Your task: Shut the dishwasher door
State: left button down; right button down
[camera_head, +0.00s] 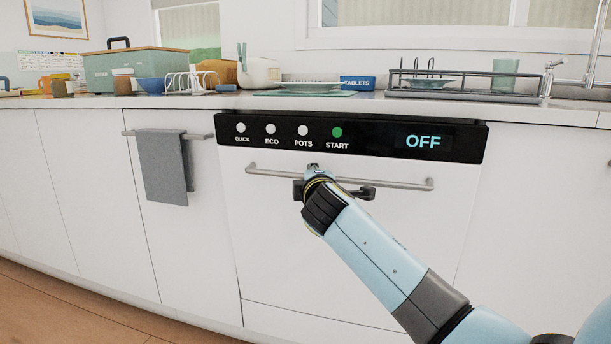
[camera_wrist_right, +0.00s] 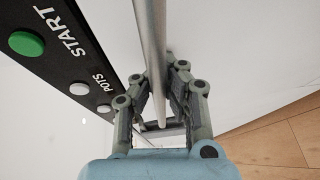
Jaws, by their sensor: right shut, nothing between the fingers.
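The white dishwasher door (camera_head: 270,235) stands upright or nearly so under the counter. I cannot tell whether it is fully flush with the cabinet fronts. Its black control panel (camera_head: 372,141) runs along the top and reads OFF. The metal bar handle (camera_head: 405,185) crosses the door below the panel and also shows in the right wrist view (camera_wrist_right: 150,40). My right gripper (camera_head: 314,168) is shut at the middle of the handle. In the right wrist view its fingers (camera_wrist_right: 162,85) lie around the line of the bar; contact is unclear. My left gripper is not in view.
A grey towel (camera_head: 163,168) hangs on a rail left of the dishwasher. The counter (camera_head: 160,102) above carries a green box (camera_head: 135,70), dishes, a blue tablets box (camera_head: 357,82) and a dish rack (camera_head: 465,94). Wooden floor (camera_head: 60,310) shows at lower left.

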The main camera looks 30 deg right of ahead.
aim_at(318, 166)
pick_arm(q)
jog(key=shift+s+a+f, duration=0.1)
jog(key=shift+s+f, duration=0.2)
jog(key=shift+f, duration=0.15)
pick_arm(e)
jog(key=w+d, duration=0.1)
jog(key=w+d+r, duration=0.1)
jog(key=d, duration=0.1)
jog(key=shift+w+r, duration=0.2)
jog(key=shift+w, duration=0.1)
jog(key=c, duration=1.5)
grip_release()
jog(key=shift+s, duration=0.15)
jog(key=shift+o, duration=0.8)
jog(key=shift+d+f, duration=0.1)
jog(key=shift+s+a, duration=0.2)
jog(key=shift+s, duration=0.05)
jog(key=f+v, duration=0.1)
jog(key=v, duration=1)
jog(key=shift+s+r, duration=0.2)
jog(key=shift+r, duration=0.3)
